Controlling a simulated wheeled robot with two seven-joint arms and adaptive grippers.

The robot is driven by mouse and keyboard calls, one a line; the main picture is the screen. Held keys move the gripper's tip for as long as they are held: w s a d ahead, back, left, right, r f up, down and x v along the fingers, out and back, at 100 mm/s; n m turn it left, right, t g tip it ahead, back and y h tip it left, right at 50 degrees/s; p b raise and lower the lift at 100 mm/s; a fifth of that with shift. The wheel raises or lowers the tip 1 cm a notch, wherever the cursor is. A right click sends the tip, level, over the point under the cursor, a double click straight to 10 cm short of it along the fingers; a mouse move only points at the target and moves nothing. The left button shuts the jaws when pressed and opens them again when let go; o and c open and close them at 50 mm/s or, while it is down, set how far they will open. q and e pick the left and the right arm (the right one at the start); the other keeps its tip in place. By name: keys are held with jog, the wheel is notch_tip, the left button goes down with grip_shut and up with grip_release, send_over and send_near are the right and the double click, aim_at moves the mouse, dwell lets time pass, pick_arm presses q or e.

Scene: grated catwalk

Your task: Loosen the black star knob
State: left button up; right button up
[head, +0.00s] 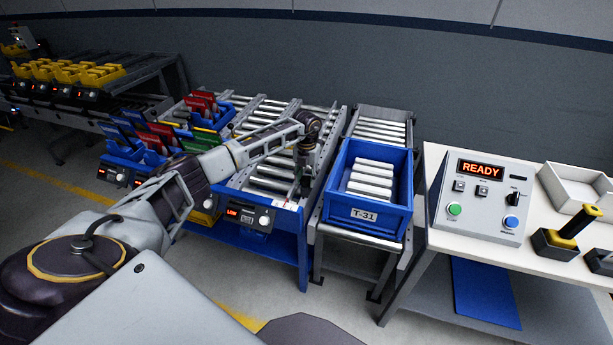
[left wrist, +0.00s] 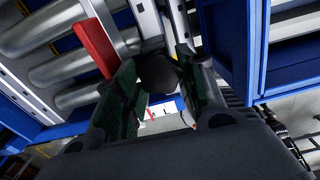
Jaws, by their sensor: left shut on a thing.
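The black star knob (left wrist: 158,72) shows in the left wrist view as a dark lump between the two fingers. Its lobes are hard to make out in the shadow. My left gripper (left wrist: 160,95) is shut on it, with a green-lined finger on each side. In the head view my left gripper (head: 302,182) points down at the front right end of a roller conveyor (head: 268,185); the knob cannot be made out there. My right gripper is not in view.
A red bar (left wrist: 97,45) lies close beside the left finger. A blue T-31 tote (head: 366,213) with rollers stands on the neighbouring conveyor. A control box reading READY (head: 482,195) sits on the white bench (head: 440,240) at right. Coloured bins (head: 140,160) stand at left.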

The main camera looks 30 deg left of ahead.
pick_arm(q)
jog(key=shift+r+n+p, duration=0.15)
jog(key=shift+n+p, duration=0.15)
jog(key=shift+n, duration=1.6)
jog(key=n+p, duration=0.2)
jog(key=n, duration=0.4)
jog(key=shift+w+n+p, duration=0.1)
jog(key=shift+n+p, duration=0.5)
jog(key=shift+n, duration=0.3)
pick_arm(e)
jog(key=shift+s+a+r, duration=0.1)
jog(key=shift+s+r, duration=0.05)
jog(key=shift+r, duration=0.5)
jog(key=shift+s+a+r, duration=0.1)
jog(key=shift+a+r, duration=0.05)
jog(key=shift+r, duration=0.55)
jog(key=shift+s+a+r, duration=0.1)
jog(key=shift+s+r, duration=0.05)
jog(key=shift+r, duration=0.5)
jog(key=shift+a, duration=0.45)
pick_arm(q)
jog(key=o, duration=0.8)
jog(key=shift+o, duration=1.3)
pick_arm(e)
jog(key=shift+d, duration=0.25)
